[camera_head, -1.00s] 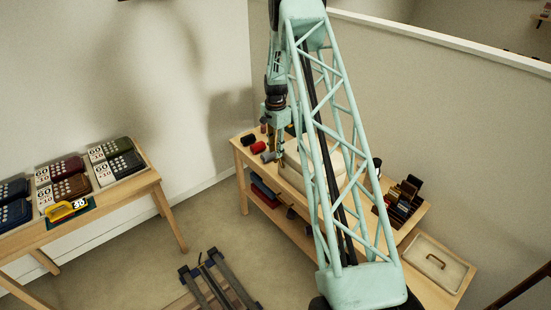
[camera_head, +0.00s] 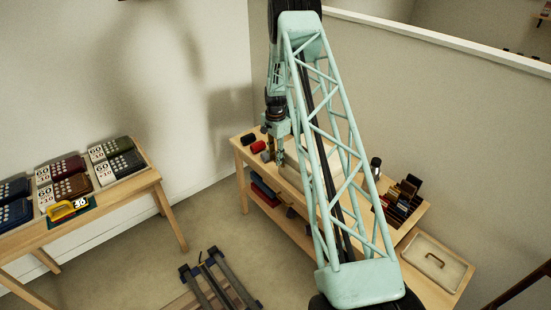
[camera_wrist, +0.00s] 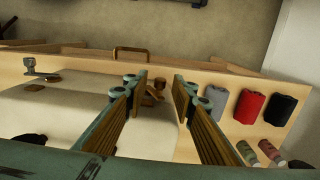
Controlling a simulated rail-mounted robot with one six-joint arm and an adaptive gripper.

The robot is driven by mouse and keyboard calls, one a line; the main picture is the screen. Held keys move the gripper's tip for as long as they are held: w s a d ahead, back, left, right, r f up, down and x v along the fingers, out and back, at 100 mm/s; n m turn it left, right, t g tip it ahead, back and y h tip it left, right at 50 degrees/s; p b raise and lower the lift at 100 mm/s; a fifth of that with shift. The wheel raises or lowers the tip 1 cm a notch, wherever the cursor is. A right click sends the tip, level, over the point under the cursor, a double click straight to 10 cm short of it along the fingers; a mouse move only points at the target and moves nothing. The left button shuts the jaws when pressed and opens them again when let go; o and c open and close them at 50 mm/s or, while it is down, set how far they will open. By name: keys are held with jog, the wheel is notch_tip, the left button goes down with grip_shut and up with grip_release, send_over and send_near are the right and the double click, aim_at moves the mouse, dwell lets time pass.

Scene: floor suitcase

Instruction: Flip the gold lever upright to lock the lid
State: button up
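The small gold lever (camera_wrist: 153,89) shows in the wrist view near the front edge of the cream case, between my fingertips. It looks tilted rather than upright, but its exact angle is hard to tell. My gripper (camera_wrist: 159,84) is open, with one finger on each side of the lever; contact is not clear. The cream lid surface (camera_wrist: 75,105) spreads below and to the left, partly hidden by my left finger. In the head view my gripper (camera_head: 277,158) is low over the workbench, and my arm hides much of the case.
A silver latch (camera_wrist: 40,72) sits at the case's left. A brown handle (camera_wrist: 130,52) is beyond the lever. Grey, red and black rolls (camera_wrist: 249,106) lie to the right on the bench (camera_head: 242,160). A rack of dark items (camera_head: 402,200) stands at the bench's right.

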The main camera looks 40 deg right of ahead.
grip_shut()
jog(key=shift+s+t+b, duration=0.35)
jog(key=shift+t+b, duration=0.35)
jog(key=shift+b, duration=1.1)
jog(key=shift+s+t+b, duration=0.3)
jog(key=shift+t+b, duration=0.3)
jog(key=shift+b, duration=1.75)
jog(key=s+t+b, duration=0.1)
jog(key=b, duration=0.9)
jog(key=t+b, duration=0.2)
jog(key=b, duration=0.8)
jog(key=shift+s, duration=0.4)
jog(key=shift+r, duration=0.1)
jog(key=shift+o, duration=0.2)
grip_release()
jog(key=shift+r, duration=0.2)
jog(key=v, duration=1.1)
jog(key=shift+s+a+r, duration=0.2)
jog(key=shift+s, duration=0.15)
